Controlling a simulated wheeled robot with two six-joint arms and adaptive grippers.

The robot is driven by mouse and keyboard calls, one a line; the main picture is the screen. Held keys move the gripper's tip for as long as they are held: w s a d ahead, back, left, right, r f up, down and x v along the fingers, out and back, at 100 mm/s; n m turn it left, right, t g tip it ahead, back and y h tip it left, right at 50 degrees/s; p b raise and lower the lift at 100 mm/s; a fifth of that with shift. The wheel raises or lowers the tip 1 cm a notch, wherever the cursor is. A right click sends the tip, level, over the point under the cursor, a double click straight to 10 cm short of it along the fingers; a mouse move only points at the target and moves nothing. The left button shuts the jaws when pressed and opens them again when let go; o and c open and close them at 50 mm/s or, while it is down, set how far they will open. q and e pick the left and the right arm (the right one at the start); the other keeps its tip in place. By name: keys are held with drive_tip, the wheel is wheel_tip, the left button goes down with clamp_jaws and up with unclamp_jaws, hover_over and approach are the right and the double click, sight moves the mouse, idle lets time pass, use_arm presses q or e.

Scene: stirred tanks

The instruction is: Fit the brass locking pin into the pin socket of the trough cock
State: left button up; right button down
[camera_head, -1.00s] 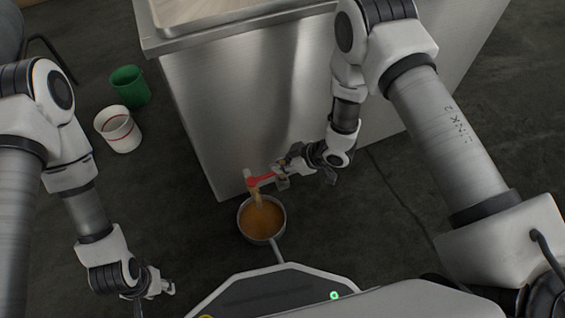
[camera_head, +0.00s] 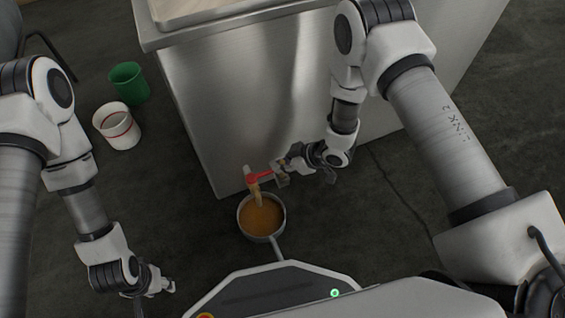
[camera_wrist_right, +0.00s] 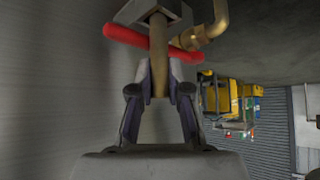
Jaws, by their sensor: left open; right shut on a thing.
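The trough cock shows its red handle (camera_head: 259,176) and a brass spout (camera_head: 256,195) low on the steel trough. In the right wrist view the red handle (camera_wrist_right: 128,38), brass spout (camera_wrist_right: 208,32) and a grey square socket block (camera_wrist_right: 152,12) are close ahead. My right gripper (camera_head: 284,170) is shut on the brass locking pin (camera_wrist_right: 158,50). The pin stands upright between the fingertips (camera_wrist_right: 160,80), crosses in front of the handle, and its top end meets the socket block. I cannot tell how deep it sits. My left gripper (camera_head: 168,287) is open and empty, low at the left.
A pan (camera_head: 242,218) of orange-brown liquid stands on the floor below the spout. A green cup (camera_head: 129,83) and a white cup (camera_head: 117,126) with a red band stand left of the steel trough (camera_head: 215,110). Floor between cups and pan is clear.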

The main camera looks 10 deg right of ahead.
drive_tip(key=shift+f, duration=0.6)
drive_tip(key=shift+r, duration=0.1)
drive_tip(key=shift+r+p, duration=0.85)
drive_tip(key=shift+r, duration=0.25)
drive_tip(key=shift+p, duration=0.5)
idle(0.6)
drive_tip(key=shift+f+b, duration=0.5)
drive_tip(key=shift+f, duration=0.65)
drive_tip(key=c, duration=1)
unclamp_jaws()
drive_tip(key=shift+c, duration=0.2)
